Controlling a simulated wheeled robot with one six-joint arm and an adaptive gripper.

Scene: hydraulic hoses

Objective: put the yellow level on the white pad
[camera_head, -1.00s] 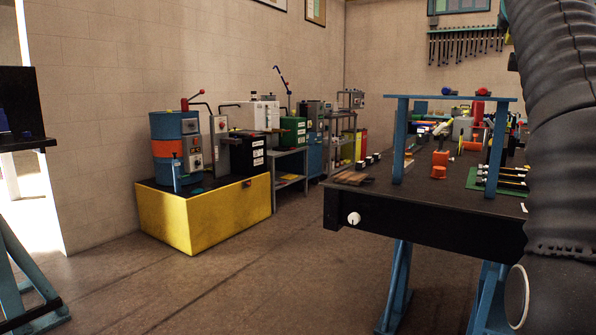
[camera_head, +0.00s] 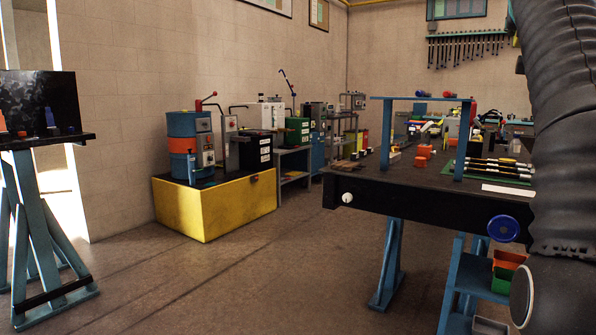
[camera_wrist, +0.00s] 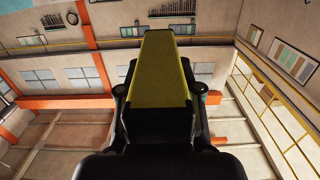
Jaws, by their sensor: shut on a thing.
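My gripper (camera_wrist: 160,108) is shut on the yellow level (camera_wrist: 160,72), which points away from the wrist between the two dark fingers. The level's far end is free in the air, with walls and roof beams behind it. In the head view my gripper and the level are out of sight; only my dark arm shows at the right. A flat white strip (camera_head: 507,190), perhaps the white pad, lies near the front edge of the black workbench, beside the green mat. My arm hides what is to the right of it.
The black workbench (camera_head: 420,200) on blue legs carries a blue frame (camera_head: 420,99), orange blocks and a green mat (camera_head: 490,171) with hoses. A yellow-based machine (camera_head: 214,206) stands by the left wall. A blue-legged stand (camera_head: 40,225) is at far left. The floor between is clear.

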